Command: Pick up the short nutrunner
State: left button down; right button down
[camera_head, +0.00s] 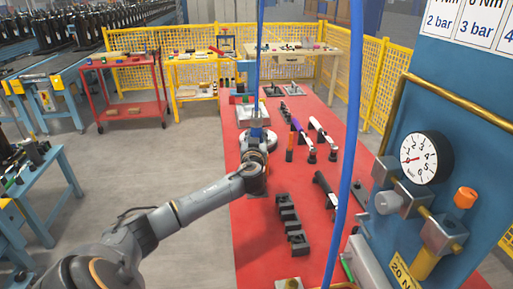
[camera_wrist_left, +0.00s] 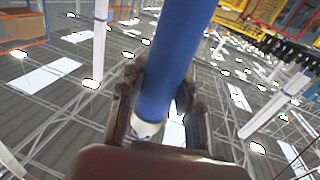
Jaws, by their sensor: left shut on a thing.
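My left arm reaches in from the left in the head view, and its gripper (camera_head: 257,150) is over the red table. In the left wrist view the gripper (camera_wrist_left: 158,105) is shut on a blue cylindrical tool (camera_wrist_left: 175,60) with a pale end. The tool, apparently the short nutrunner, stands roughly upright between the fingers. In the head view its blue body (camera_head: 257,132) shows just above the gripper, in line with a thin blue hose from above. The fingertips are small and partly hidden there. My right gripper is not in view.
The red table (camera_head: 255,240) holds a row of dark blocks (camera_head: 289,222), a black-handled tool (camera_head: 325,186) and several slender tools. A blue hose (camera_head: 352,130) hangs in front. A blue panel with a gauge (camera_head: 426,158) stands at right.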

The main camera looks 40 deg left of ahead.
pick_arm(q)
jog(key=shift+r, duration=0.3)
